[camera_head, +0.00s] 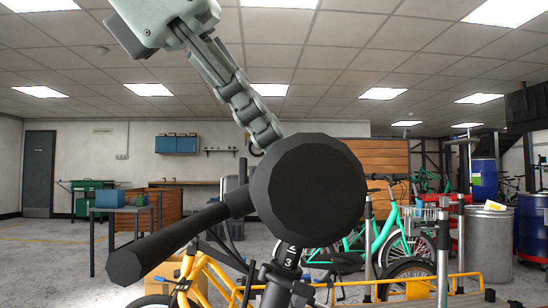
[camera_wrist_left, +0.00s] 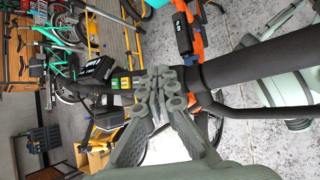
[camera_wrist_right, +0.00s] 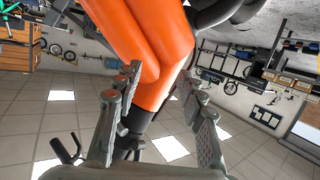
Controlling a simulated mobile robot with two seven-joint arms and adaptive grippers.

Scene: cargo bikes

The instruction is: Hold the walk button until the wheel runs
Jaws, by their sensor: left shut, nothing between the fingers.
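The handlebar grip is a thick black cylinder in the left wrist view (camera_wrist_left: 262,66); in the head view its round end (camera_head: 308,190) faces me, with a brake lever (camera_head: 180,240) sticking out left. A small control with green and yellow parts (camera_wrist_left: 122,83) sits on the handlebar in the left wrist view; the grip hides it in the head view. My left gripper (camera_wrist_left: 160,74) is shut and empty, its tips close to that control; I cannot tell whether they touch. My right gripper (camera_wrist_right: 160,82) is open, with orange bike frame tubes (camera_wrist_right: 150,50) across its opening; contact is unclear.
Yellow (camera_head: 205,275) and teal (camera_head: 395,240) bikes stand beyond the handlebar, with a metal bin (camera_head: 487,242) and blue drum (camera_head: 532,225) at right. A grey table (camera_head: 125,210) stands at left. Open floor (camera_head: 50,255) shows at the left.

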